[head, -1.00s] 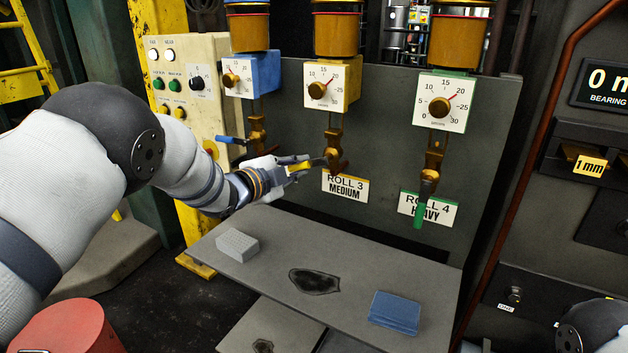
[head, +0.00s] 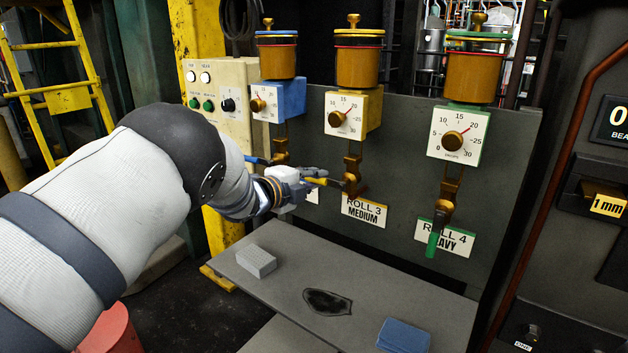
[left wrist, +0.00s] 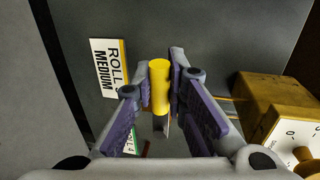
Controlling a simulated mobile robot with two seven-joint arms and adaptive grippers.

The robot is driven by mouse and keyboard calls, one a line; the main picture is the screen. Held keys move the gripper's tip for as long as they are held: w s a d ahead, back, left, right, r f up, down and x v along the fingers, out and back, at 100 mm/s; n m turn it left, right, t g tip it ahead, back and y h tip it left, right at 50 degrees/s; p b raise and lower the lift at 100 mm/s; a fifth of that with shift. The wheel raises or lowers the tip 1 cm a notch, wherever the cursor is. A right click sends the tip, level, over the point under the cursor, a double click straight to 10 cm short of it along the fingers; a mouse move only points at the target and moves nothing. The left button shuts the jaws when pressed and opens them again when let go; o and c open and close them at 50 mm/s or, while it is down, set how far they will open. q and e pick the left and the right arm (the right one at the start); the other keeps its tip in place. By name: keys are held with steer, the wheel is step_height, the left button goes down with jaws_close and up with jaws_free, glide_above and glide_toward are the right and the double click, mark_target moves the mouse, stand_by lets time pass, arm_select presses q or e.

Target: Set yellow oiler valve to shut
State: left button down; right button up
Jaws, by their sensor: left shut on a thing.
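The yellow oiler (head: 374,108) is the middle of three on the grey panel, above the "ROLL 3 MEDIUM" label. Its brass valve (head: 353,172) hangs below the dial box. The valve's yellow handle (head: 319,181) sticks out to the left, about level. My left gripper (head: 306,182) reaches in from the left and is shut on this handle. In the left wrist view the yellow handle (left wrist: 160,85) stands between the two fingers (left wrist: 152,92), and the yellow dial box (left wrist: 270,108) is at the right. My right gripper is not in view.
The blue oiler's handle (head: 256,160) lies close behind my left gripper, pointing left. The green handle (head: 433,244) of the right oiler hangs down. The shelf (head: 350,270) below carries a grey block (head: 257,261) and a blue block (head: 404,336).

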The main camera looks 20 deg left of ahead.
arm_select(q)
steer(key=c, duration=1.6)
jaws_free()
steer(key=v, duration=1.2)
